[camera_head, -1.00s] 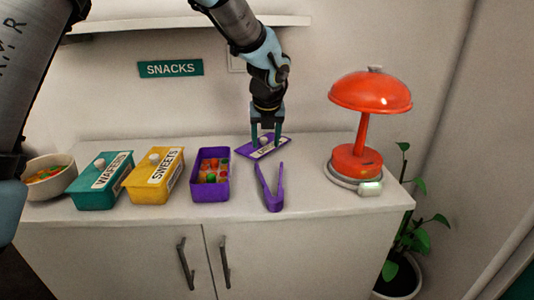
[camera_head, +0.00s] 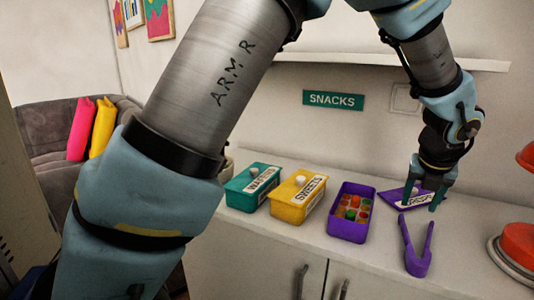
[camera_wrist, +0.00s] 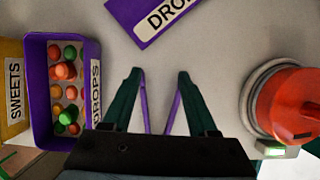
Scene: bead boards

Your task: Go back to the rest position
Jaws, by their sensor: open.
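The purple lid (camera_head: 392,196) lies on the counter, partly behind my fingers. It also shows in the wrist view, its label reading DRO, at the top (camera_wrist: 125,12). The purple tongs (camera_head: 416,264) lie in front of the lid.
A purple box of sweets (camera_head: 346,233) stands uncovered, beside the yellow SWEETS box (camera_head: 290,212) and teal WAFERS box (camera_head: 243,196). A red lamp (camera_wrist: 290,100) stands at the right. A shelf (camera_head: 400,62) is on the wall above. My upper arm blocks the left middle.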

